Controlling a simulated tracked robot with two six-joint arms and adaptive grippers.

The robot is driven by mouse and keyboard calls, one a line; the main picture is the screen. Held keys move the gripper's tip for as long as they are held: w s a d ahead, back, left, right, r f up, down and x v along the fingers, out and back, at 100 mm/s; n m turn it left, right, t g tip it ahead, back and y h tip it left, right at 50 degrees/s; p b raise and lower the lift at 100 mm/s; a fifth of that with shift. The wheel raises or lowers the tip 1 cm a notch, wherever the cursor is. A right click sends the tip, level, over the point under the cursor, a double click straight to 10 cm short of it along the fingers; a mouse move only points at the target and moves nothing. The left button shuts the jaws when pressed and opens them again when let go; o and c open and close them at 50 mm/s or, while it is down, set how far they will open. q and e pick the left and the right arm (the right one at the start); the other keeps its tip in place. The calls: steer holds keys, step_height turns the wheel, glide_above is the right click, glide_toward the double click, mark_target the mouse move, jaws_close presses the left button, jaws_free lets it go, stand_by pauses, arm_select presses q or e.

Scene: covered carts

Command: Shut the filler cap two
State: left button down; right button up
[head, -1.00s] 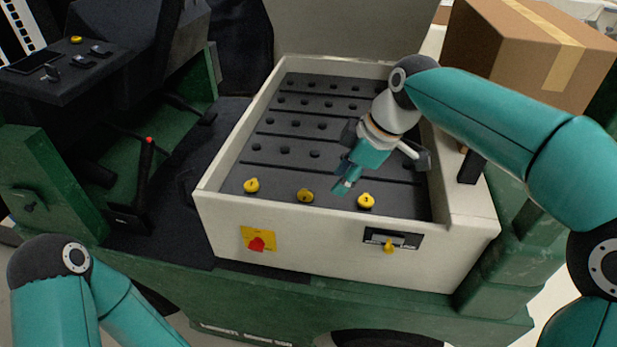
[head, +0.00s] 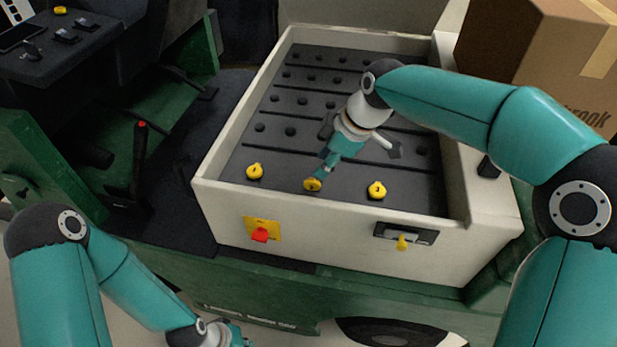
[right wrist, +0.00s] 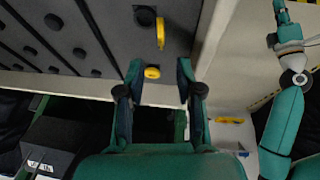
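Three yellow filler caps stand in a row at the front of the grey battery top. The middle one, filler cap two (head: 312,184), shows tipped up on edge beside a dark hole in the right wrist view (right wrist: 160,33). The left cap (head: 255,172) lies flat, also in the right wrist view (right wrist: 152,72). The right cap (head: 376,190) looks flat. My right gripper (head: 323,177) is at the middle cap; its fingers (right wrist: 159,72) are apart with nothing held. Contact with the cap cannot be told. My left gripper (head: 230,335) is low, partly cut off by the frame.
White walls (head: 350,235) enclose the battery on the front and sides. A cardboard box (head: 540,60) stands back right.

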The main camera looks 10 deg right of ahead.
mark_target(311, 179)
steer(key=x, duration=0.8)
steer(key=shift+f, duration=0.1)
